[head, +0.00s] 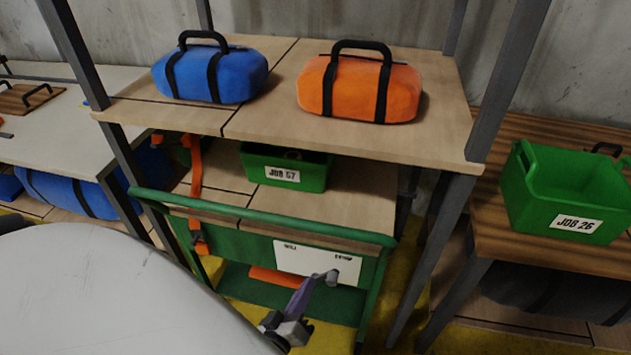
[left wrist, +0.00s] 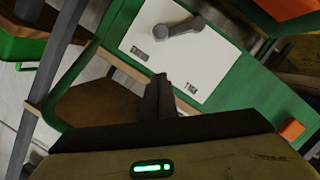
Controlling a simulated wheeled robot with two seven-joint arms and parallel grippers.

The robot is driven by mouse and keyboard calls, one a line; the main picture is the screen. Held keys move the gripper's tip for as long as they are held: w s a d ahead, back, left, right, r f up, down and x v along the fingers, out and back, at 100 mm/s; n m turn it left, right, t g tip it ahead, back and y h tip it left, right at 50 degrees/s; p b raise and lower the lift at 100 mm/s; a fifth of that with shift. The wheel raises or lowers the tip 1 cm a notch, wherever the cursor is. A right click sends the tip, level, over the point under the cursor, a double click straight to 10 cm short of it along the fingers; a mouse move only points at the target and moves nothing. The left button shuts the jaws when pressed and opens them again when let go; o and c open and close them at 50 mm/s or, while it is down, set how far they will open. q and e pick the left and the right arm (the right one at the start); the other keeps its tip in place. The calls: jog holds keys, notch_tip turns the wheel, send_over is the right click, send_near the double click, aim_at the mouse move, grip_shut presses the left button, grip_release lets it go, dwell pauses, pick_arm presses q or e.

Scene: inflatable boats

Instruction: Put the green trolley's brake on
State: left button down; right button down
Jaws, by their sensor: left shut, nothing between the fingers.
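The green trolley (head: 375,285) stands under the shelf, with a green push bar (head: 285,224) across its top. A white plate (head: 290,260) on its end panel has two small labels, too blurred to read surely. The plate also shows in the left wrist view (left wrist: 150,22). A short grey lever (left wrist: 179,27) is mounted on it; it points toward the side of one label. In the head view the lever (head: 326,277) is at the plate's lower edge. My left gripper (head: 304,295) is shut and empty before the plate. In the wrist view its fingertips (left wrist: 162,78) appear apart from the lever. My right gripper is out of view.
A blue bag (head: 228,78) and an orange bag (head: 380,95) lie on the shelf above. Another green bin (head: 530,205) stands right. Grey shelf posts (head: 430,255) flank the trolley.

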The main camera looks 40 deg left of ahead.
pick_arm(q)
jog(key=shift+v, duration=2.25)
jog(key=s+d+f+m+g+h, duration=0.1)
jog(key=s+d+m+g+h, duration=0.1)
jog(key=d+m, duration=0.4)
jog(key=s+d+m+g+h, duration=0.3)
jog(key=d+m+g+h, duration=0.1)
jog(key=m, duration=0.4)
jog(key=shift+d+f+g+h, duration=0.35)
jog(key=shift+d+h, duration=0.35)
jog(key=shift+d, duration=0.45)
